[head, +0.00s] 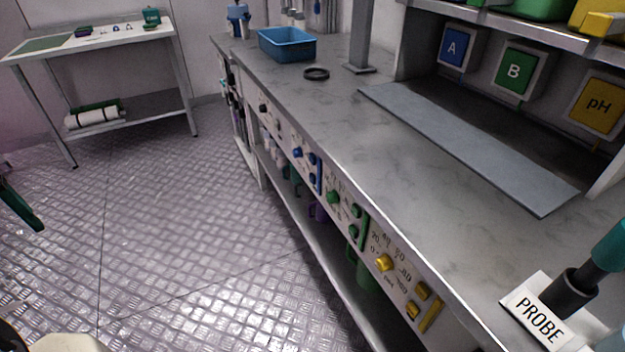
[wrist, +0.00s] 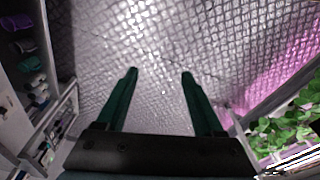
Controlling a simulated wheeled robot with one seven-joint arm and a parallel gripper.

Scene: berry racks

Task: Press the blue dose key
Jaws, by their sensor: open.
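The blue control section (head: 305,160) sits on the bench's front face in the head view. It has a round blue knob (head: 297,152), a small blue key (head: 311,158) to its right and a blue strip (head: 318,178) at its right end. The section is small and seen at a slant, so its labels cannot be read. My gripper (wrist: 158,76) is open and empty in the wrist view, its two green fingers apart over the metal floor. In the head view only a green finger (head: 20,208) shows at the left edge, far from the panel.
Green knobs (head: 333,196) and yellow controls (head: 385,262) follow along the same bench front (head: 280,128). A blue tray (head: 287,44) stands on the bench. A white side table (head: 90,40) is at the back left. The floor (head: 170,230) between is clear. Leafy plants (wrist: 285,130) show in the wrist view.

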